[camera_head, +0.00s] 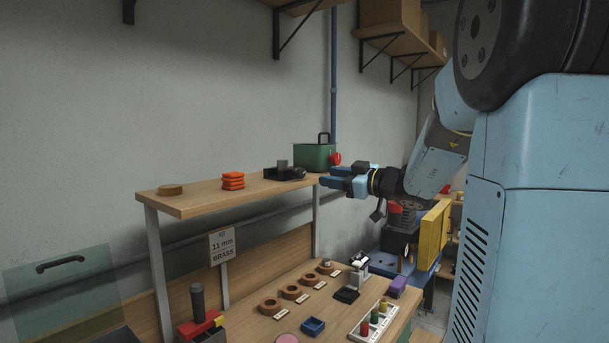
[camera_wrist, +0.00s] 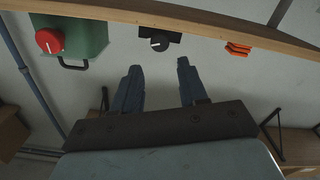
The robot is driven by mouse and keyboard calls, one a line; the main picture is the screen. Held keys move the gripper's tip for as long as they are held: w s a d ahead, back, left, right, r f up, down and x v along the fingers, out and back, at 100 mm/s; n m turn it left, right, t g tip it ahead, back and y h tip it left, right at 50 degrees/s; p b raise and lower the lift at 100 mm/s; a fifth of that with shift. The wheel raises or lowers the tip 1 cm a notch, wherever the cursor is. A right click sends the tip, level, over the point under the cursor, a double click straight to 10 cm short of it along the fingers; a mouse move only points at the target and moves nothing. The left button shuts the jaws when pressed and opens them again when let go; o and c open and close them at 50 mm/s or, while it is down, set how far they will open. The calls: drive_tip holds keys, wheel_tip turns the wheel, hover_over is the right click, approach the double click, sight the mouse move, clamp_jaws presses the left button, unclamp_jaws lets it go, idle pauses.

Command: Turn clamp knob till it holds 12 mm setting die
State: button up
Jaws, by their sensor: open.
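A small black device (camera_head: 284,174) with a grey upright part sits on the upper wooden shelf. Its dark round knob (camera_wrist: 159,44), with a pale pointer line, faces my gripper in the wrist view; I take this to be the clamp knob. My gripper (camera_head: 324,178) is open, with blue fingers pointing left toward the device in the head view. In the wrist view, my gripper (camera_wrist: 159,68) is empty, its fingertips either side of the knob's line and apart from it. The 12 mm setting die cannot be told for certain in either view.
A green case (camera_head: 314,156) with a red knob (camera_wrist: 49,41) stands beside the device. Orange stacked blocks (camera_head: 233,180) and a wooden disc (camera_head: 171,190) share the shelf (camera_head: 200,203). Below, a sign reading "11 mm BRASS" (camera_head: 222,246) stands by a bench holding several rings.

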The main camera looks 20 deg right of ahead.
sight(302, 173)
drive_tip(key=x, duration=0.9)
drive_tip(key=shift+w+a, duration=0.2)
drive_tip(key=c, duration=0.7)
